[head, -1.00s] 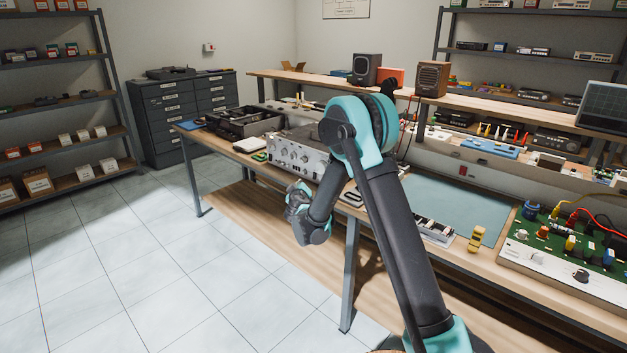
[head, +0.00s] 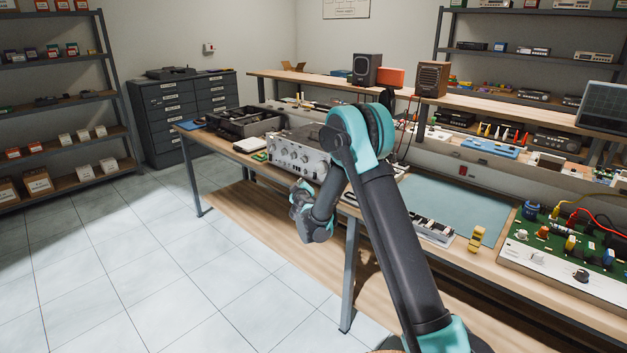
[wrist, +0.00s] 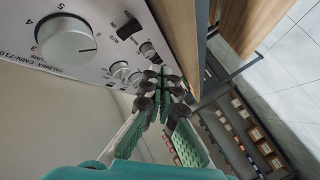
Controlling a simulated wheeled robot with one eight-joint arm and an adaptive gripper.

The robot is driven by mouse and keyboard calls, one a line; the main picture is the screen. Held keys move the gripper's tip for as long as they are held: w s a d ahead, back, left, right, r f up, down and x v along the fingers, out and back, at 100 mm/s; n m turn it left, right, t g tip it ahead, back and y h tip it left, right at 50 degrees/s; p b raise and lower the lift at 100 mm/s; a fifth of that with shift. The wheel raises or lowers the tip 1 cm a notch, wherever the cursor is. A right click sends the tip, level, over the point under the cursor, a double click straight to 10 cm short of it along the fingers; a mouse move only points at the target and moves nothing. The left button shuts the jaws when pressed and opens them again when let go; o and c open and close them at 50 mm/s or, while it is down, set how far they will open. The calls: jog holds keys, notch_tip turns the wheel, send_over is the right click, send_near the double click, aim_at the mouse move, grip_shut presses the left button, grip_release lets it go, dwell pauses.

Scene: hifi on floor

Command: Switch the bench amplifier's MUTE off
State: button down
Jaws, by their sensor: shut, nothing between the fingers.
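The bench amplifier (head: 296,157) is a silver-fronted box on the workbench, left of my arm in the head view. In the wrist view its front panel (wrist: 88,15) is close and tilted, with a large numbered knob (wrist: 66,38), smaller knobs (wrist: 120,70) and a black switch (wrist: 129,29) beside MUTE lettering. I cannot tell which way the switch is set. My gripper (wrist: 162,84) is shut and empty, its fingertips near the small controls and apart from the black switch. Whether the fingers touch the panel is unclear. In the head view the fingertips cannot be made out.
A black open tray (head: 242,122) stands left of the amplifier. A teal mat (head: 455,205), a yellow item (head: 476,238) and a green circuit board (head: 560,240) lie to the right. The tiled floor (head: 120,260) in front of the bench is clear.

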jog(key=shift+w+d+f, duration=0.15)
jog(key=shift+w+d, duration=0.55)
jog(key=shift+w, duration=0.2)
jog(key=shift+w+d+f, duration=0.1)
jog(key=shift+w+d, duration=0.55)
jog(key=shift+w, duration=0.2)
jog(key=shift+w+d, duration=0.1)
jog(key=shift+w+d, duration=0.15)
jog(key=shift+w, duration=0.05)
jog(key=shift+w+d+f, duration=0.1)
jog(key=shift+w+d, duration=0.1)
jog(key=shift+w, duration=0.05)
dwell(0.9)
jog(key=shift+s+a, duration=0.1)
jog(key=shift+s+a, duration=0.35)
jog(key=shift+s, duration=0.15)
dwell(0.4)
jog(key=s+a, duration=0.1)
jog(key=s, duration=0.1)
jog(key=s+a, duration=0.2)
jog(key=shift+r, duration=0.4)
